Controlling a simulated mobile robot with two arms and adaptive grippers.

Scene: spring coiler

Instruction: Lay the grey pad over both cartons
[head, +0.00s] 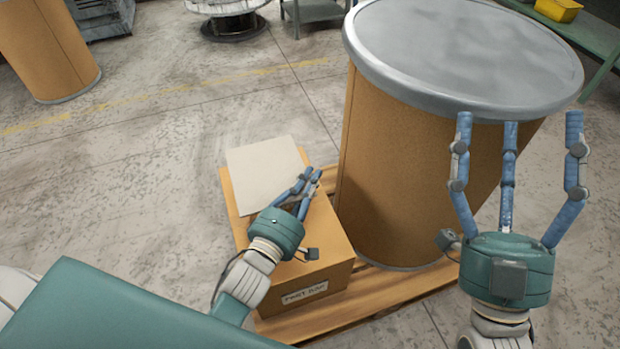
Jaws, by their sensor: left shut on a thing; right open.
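The grey pad (266,172) is a flat, pale sheet at the middle left of the head view, over the far part of a brown cardboard carton (325,255) with a white label on its front. The carton's near top is bare. A second carton cannot be told apart; the pad may hide it. My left gripper (308,179) is shut at the pad's right edge, its fingers close together over the carton top. The exact grip is partly hidden by the fingers. My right gripper (513,130) is open and empty, fingers spread, in front of the large drum.
A large brown drum (400,180) with a grey metal lid stands right of the carton. Both are on a wooden pallet (390,292). Another drum (45,50) stands at the far left. A green bench (575,37) holds a yellow bin (558,9).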

